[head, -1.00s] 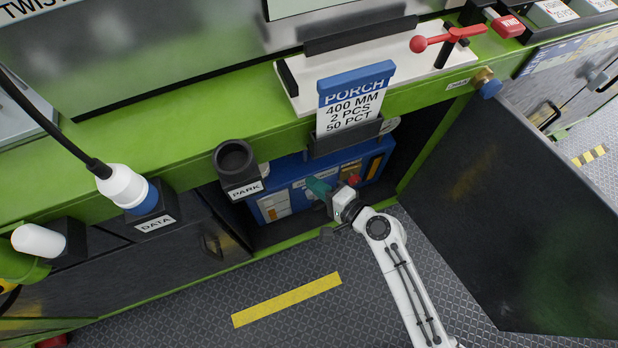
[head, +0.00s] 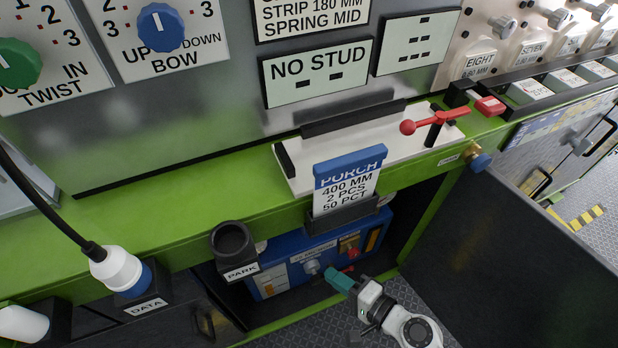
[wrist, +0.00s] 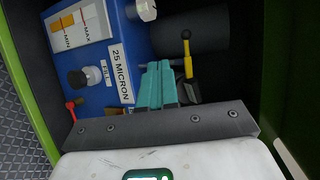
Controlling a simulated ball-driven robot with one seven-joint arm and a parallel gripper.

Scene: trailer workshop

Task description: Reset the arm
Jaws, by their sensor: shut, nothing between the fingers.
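My gripper (head: 332,274) has teal fingers and a white wrist. In the head view it is at the lower middle, in front of a blue box (head: 275,283) inside the open cabinet under the green bench. In the wrist view my gripper (wrist: 154,66) has its two teal fingers together, with nothing between them. They point into the dark cabinet, just right of the blue box's "25 MICRON" label (wrist: 121,73). Whether the fingertips touch anything is not clear. My forearm runs out of the bottom of the head view.
The green bench edge (head: 150,215) lies above the gripper, with the PARK cup (head: 232,242) and PORCH card holder (head: 348,222) sticking out. The open dark cabinet door (head: 490,260) stands to the right. A yellow-handled tool (wrist: 187,60) is close right of the fingers.

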